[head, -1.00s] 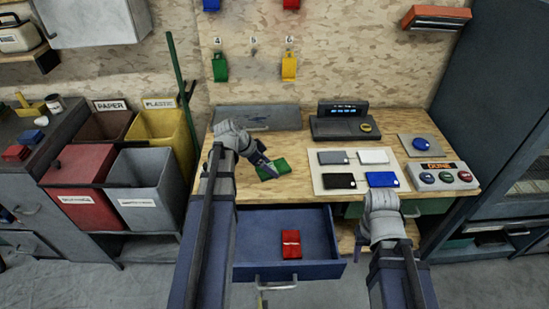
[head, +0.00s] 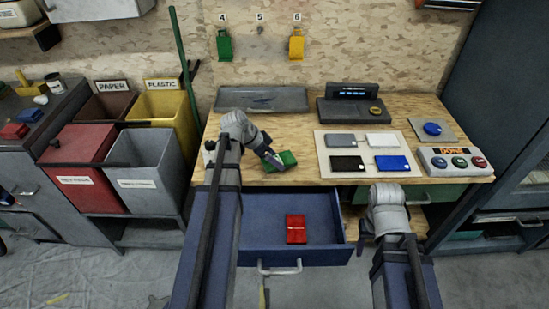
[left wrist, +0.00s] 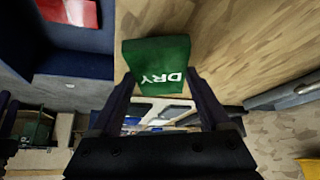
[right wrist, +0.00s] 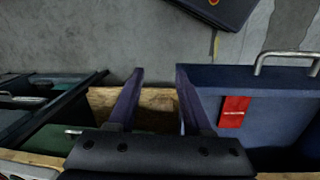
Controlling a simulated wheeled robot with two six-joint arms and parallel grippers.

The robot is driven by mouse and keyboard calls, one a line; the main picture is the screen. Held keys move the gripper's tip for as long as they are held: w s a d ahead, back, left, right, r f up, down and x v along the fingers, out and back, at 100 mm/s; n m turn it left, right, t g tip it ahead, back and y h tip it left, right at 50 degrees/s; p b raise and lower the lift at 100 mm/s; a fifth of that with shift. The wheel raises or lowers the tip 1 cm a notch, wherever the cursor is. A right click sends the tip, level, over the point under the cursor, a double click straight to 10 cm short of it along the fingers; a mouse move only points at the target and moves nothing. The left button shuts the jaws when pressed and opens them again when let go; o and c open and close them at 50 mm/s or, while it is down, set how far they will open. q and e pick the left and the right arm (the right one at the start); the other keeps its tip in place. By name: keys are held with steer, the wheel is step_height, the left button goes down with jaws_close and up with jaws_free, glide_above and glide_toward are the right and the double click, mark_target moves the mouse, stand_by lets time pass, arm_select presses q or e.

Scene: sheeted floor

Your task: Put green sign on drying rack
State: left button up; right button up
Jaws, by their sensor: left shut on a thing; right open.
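My left gripper (head: 270,159) is shut on the green sign (head: 287,158) over the left part of the wooden workbench (head: 240,135). In the left wrist view the sign (left wrist: 155,55) sits between the two fingers, with white lettering "DRY". I cannot tell whether it touches the bench top. A flat grey tray (head: 262,98) lies at the bench's back left; I cannot tell whether this is the drying rack. My right gripper (right wrist: 160,72) is open and empty, in front of the bench by the open drawer.
The open blue drawer (head: 265,222) holds a red sign (head: 296,229). A board with several cards (head: 345,140), a button panel (head: 455,161) and a dark console (head: 352,108) occupy the bench's right. Green (head: 224,45) and yellow (head: 296,45) tags hang on the wall. Bins stand left.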

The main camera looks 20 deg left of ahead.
arm_select(q)
steer(key=shift+f, duration=0.45)
steer(key=shift+f+b, duration=0.55)
steer(key=shift+b, duration=0.2)
steer(key=o, duration=1.3)
steer(key=shift+r, duration=0.1)
steer(key=p+v, duration=0.6)
steer(key=v, duration=0.1)
steer(key=shift+w+d, duration=0.1)
steer(key=shift+s+a+r+p, duration=0.25)
steer(key=shift+r+p, duration=0.05)
steer(key=shift+p, duration=0.05)
steer(key=shift+f, duration=0.1)
